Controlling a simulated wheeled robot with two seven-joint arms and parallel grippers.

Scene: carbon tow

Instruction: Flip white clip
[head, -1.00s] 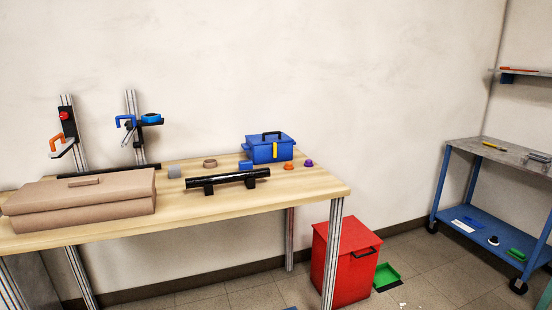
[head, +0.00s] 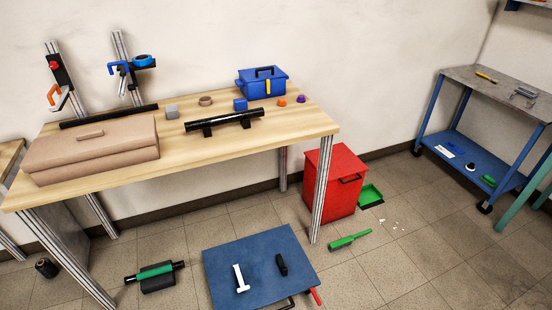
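Two upright metal posts stand at the back left of the wooden table. The left post carries a red knob, an orange hook and a small white lever-like piece (head: 63,101), which could be the white clip. It slants down to the left. The right post carries a blue hook and a blue ring; a pale piece below them is too small to make out. A white I-shaped piece (head: 240,279) lies on a blue board near the floor; I cannot tell whether it is a clip. Neither of my grippers is in view.
The wooden table (head: 290,135) holds a brown case (head: 95,148), a black tube on supports (head: 224,120) and a blue toolbox (head: 262,81). A red bin (head: 332,185) stands by its right leg. A blue cart (head: 480,155) is at right.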

